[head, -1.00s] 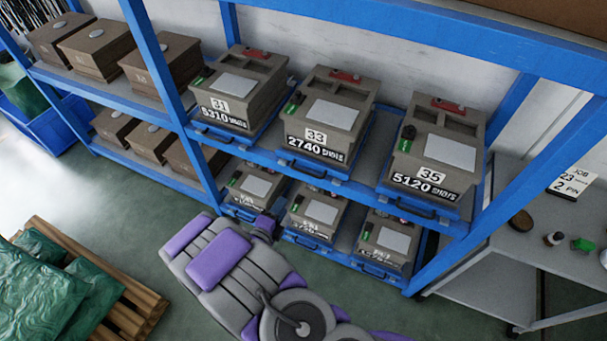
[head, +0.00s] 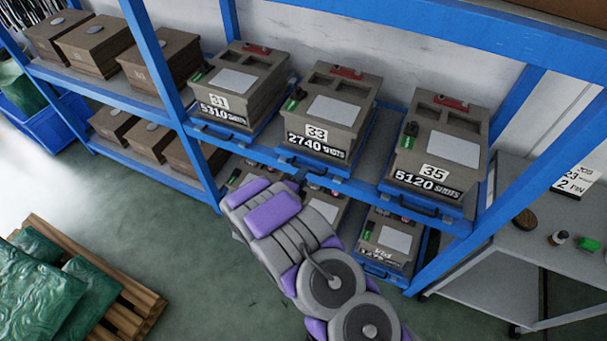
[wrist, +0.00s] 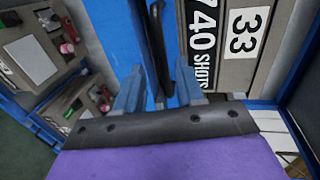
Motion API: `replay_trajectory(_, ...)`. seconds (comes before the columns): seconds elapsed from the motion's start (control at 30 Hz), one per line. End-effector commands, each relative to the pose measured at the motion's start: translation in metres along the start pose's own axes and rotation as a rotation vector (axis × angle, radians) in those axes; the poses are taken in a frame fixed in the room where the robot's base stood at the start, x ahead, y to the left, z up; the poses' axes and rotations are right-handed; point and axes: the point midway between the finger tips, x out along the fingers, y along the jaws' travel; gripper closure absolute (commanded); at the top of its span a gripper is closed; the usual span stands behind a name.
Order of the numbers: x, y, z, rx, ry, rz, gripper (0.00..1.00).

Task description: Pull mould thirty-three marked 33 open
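Mould thirty-three (head: 318,150), a grey-brown block marked 33 and 2740 shots, sits on a blue tray on the upper shelf, between moulds 31 and 35. Its label also shows sideways in the wrist view (wrist: 243,33). The tray's black handle (wrist: 157,45) runs between the fingers of my gripper (wrist: 158,90). The fingers stand apart on either side of the bar, with gaps visible. In the head view my gripper (head: 298,184) is at the tray's front edge, and my arm hides part of the handle.
Mould 31 (head: 237,85) and mould 35 (head: 440,145) stand on trays at either side. More moulds (head: 393,243) sit on the lower shelf. Blue rack posts (head: 160,75) frame the bay. A grey table (head: 540,240) stands at right, a pallet (head: 140,300) at lower left.

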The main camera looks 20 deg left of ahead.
Motion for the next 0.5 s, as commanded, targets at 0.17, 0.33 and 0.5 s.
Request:
replay_trajectory(0.17, 0.021, -0.001, 0.0, 0.003, 0.001, -0.002, 0.62)
replay_trajectory(0.33, 0.027, -0.001, 0.003, -0.001, -0.001, -0.003, 0.62)
replay_trajectory(0.5, 0.027, 0.0, 0.004, -0.003, 0.0, -0.003, 0.62)
